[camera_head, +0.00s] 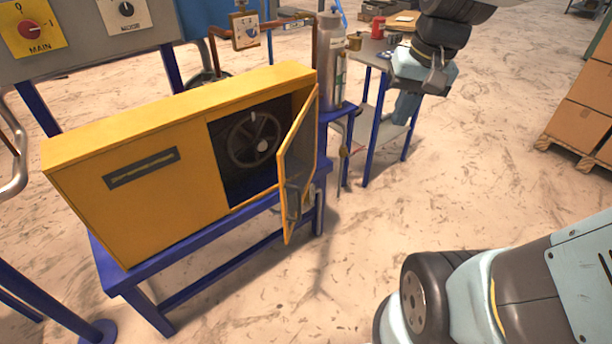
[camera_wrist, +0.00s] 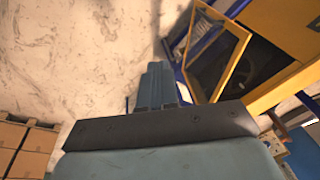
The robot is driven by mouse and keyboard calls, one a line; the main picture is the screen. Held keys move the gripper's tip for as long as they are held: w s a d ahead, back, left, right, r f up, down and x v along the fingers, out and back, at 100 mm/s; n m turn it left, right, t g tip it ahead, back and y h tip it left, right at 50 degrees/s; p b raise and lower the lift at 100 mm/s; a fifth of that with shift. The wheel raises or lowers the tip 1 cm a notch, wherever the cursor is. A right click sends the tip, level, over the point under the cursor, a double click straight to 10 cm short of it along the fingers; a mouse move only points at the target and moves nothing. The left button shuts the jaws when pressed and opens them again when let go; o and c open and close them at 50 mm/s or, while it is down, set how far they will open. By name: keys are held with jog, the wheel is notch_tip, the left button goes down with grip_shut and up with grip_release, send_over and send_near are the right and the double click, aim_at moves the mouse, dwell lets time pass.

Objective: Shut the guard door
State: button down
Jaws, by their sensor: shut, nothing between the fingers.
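The guard door (camera_head: 282,190) is a yellow-framed panel with a see-through middle on the right part of a yellow housing (camera_head: 165,185). It stands open, swung out from the right side of the opening, and a dark spoked wheel (camera_head: 252,138) shows inside. My gripper (camera_head: 404,112) is shut and empty, pointing down to the right of the door and apart from it. In the wrist view my gripper's closed fingers (camera_wrist: 155,82) are at the middle, and the open door (camera_wrist: 243,42) is to their right.
The housing sits on a blue-framed bench (camera_head: 190,243). A grey cylinder (camera_head: 330,60) and a small side table (camera_head: 369,52) with small items stand behind the door, near my gripper. Cardboard boxes (camera_head: 580,125) are at the far right. The floor before the door is clear.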

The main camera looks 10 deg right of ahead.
jog(key=w+a+f+m+g+y, duration=0.1)
jog(key=w+f+m+g+y, duration=0.25)
jog(key=w+f, duration=0.4)
jog(key=w+f+m+g+y, duration=0.3)
jog(key=w+f+g+y, duration=0.1)
jog(key=f, duration=0.7)
jog(key=w+f+m+t+y, duration=0.3)
jog(key=f+m+y, duration=0.5)
jog(key=f, duration=1.1)
jog(key=s+a+g, duration=0.1)
jog(key=s+a, duration=0.1)
jog(key=a, duration=1.1)
jog(key=shift+a+f+n+y, duration=0.15)
jog(key=shift+a+n+y, duration=0.15)
jog(key=shift+n+y, duration=0.05)
jog(key=shift+g, duration=0.25)
